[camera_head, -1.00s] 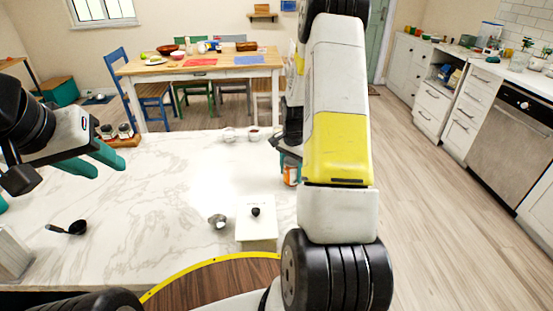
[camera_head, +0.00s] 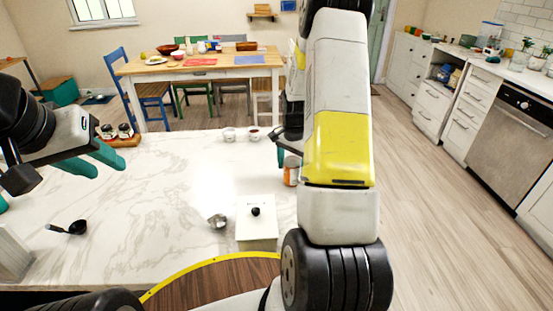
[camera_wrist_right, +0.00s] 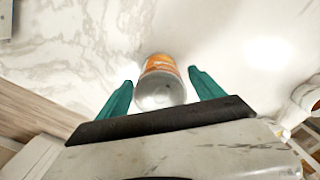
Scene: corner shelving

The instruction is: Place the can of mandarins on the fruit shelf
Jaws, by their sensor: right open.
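The can of mandarins (camera_head: 291,172), with an orange label and metal end, stands at the right edge of the white marble counter (camera_head: 150,200), partly hidden by my right arm. In the right wrist view the can (camera_wrist_right: 160,82) lies between the two teal fingers of my right gripper (camera_wrist_right: 161,77). The fingers are apart, with a visible gap on both sides of the can. In the head view my right gripper (camera_head: 283,150) is mostly hidden behind its arm. My left gripper (camera_head: 109,164) is open and empty above the counter's left side. I cannot make out the fruit shelf.
A white lidded box (camera_head: 256,232), a small metal item (camera_head: 217,221) and a black ladle (camera_head: 70,228) are on the counter. The counter's middle is clear.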

